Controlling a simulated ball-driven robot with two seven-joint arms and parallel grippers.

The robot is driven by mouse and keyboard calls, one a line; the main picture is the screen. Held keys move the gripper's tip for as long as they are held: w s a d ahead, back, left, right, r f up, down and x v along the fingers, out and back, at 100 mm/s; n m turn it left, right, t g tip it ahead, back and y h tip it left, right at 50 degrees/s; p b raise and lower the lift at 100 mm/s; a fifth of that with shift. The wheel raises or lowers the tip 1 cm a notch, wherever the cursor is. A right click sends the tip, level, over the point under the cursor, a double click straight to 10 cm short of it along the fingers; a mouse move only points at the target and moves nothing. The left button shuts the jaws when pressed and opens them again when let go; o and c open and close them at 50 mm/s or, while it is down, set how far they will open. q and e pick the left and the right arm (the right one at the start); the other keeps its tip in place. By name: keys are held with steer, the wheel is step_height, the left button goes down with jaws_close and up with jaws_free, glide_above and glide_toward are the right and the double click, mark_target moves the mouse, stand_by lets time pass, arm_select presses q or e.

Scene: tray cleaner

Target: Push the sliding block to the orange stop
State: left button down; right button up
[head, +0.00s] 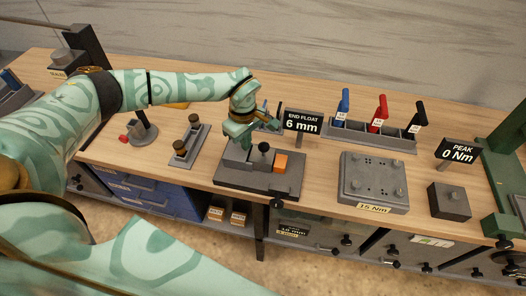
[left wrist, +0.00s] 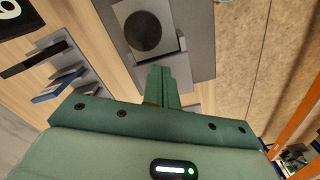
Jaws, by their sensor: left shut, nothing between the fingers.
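The sliding block (head: 262,160) is grey with a black round knob on top and sits on a dark grey base plate (head: 259,185). The orange stop (head: 281,163) is a small orange block on the same plate, just right of the sliding block. My left gripper (head: 239,143) is shut and empty, just left of the knob. In the left wrist view, the shut green fingers (left wrist: 161,88) point at the sliding block (left wrist: 171,47) with its dark knob. I cannot tell whether the fingers touch it. The orange stop does not show there. My right gripper is out of view.
A sign (head: 303,122) reading "END FLOAT 6 mm" stands behind the plate. A rack (head: 365,138) holds blue, red and black tools behind. A grey fixture (head: 373,182) stands to the right, a two-post fixture (head: 190,146) to the left.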

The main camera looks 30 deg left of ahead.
arm_select(q)
steer(key=shift+w+d, duration=0.2)
steer(key=shift+d, duration=0.55)
steer(key=shift+w+d, duration=0.15)
steer(key=shift+d, duration=0.7)
stand_by(0.6)
steer(key=shift+s, duration=0.1)
steer(key=shift+s+a, duration=0.15)
steer(key=shift+a, duration=0.85)
steer(key=shift+r+p, duration=0.1)
steer(key=shift+p, duration=0.25)
step_height(320, 180, up, 8)
steer(key=p, duration=0.6)
steer(key=shift+p, duration=0.4)
